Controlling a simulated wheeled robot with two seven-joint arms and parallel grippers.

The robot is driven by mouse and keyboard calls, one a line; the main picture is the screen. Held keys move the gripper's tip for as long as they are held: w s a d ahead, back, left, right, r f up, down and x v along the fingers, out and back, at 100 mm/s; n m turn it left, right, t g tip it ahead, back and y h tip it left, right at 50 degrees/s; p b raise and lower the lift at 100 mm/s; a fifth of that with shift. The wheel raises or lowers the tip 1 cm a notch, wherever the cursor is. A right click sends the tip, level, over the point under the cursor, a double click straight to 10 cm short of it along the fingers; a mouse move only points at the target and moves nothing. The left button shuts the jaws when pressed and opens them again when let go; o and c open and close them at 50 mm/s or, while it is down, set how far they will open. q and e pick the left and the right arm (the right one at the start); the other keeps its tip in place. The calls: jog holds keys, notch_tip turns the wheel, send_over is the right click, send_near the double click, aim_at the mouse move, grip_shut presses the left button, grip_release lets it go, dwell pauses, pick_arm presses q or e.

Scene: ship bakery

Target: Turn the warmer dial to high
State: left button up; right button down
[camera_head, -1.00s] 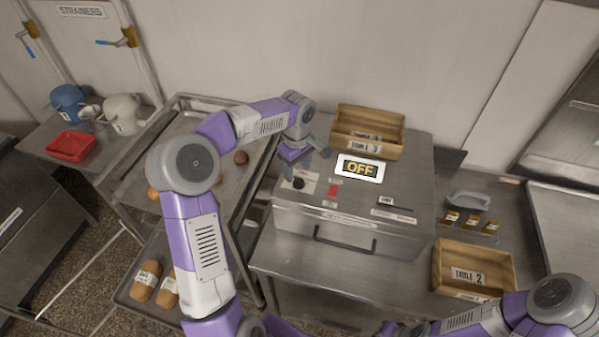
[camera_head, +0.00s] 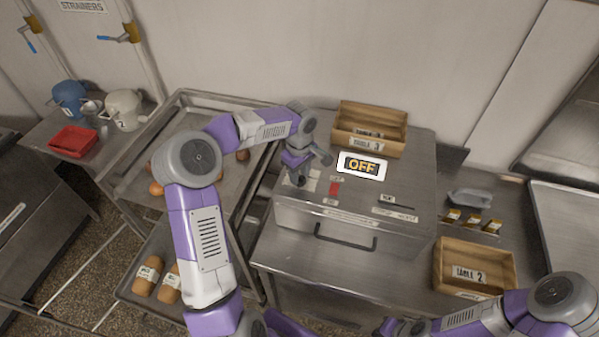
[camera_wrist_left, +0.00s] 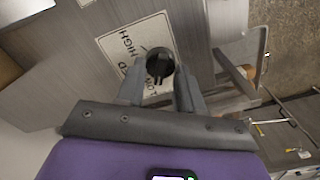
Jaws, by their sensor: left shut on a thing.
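The warmer (camera_head: 345,205) is a steel box with a front handle, and its sign (camera_head: 362,166) on top reads OFF. In the left wrist view its black dial (camera_wrist_left: 160,62) stands on a white label plate (camera_wrist_left: 128,42) with HIGH and LOW legible. My left gripper (camera_wrist_left: 160,88) has one finger on each side of the dial and is shut on it. In the head view my left gripper (camera_head: 298,178) points down at the warmer's left top and covers the dial. My right arm (camera_head: 500,315) shows at the bottom right; its gripper is out of view.
A wooden crate (camera_head: 362,141) stands on the back of the warmer, and a red switch (camera_head: 335,188) lies right of the gripper. Another wooden crate (camera_head: 475,288) is to the right. A rack with a tray (camera_head: 185,105) stands left.

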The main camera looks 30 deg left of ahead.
pick_arm(q)
jog(key=shift+m, duration=1.3)
jog(key=m, duration=0.2)
jog(key=shift+w+m, duration=0.1)
jog(key=shift+m, duration=0.3)
jog(key=m, duration=0.6)
jog(key=shift+r, duration=0.1)
jog(key=m+p, duration=0.1)
jog(key=m, duration=0.5)
jog(key=shift+d+m, duration=0.1)
jog(key=shift+m, duration=0.3)
jog(key=m, duration=0.5)
jog(key=shift+m+p, duration=0.3)
jog(key=shift+p, duration=0.1)
jog(key=o, duration=1)
jog(key=shift+d, duration=0.1)
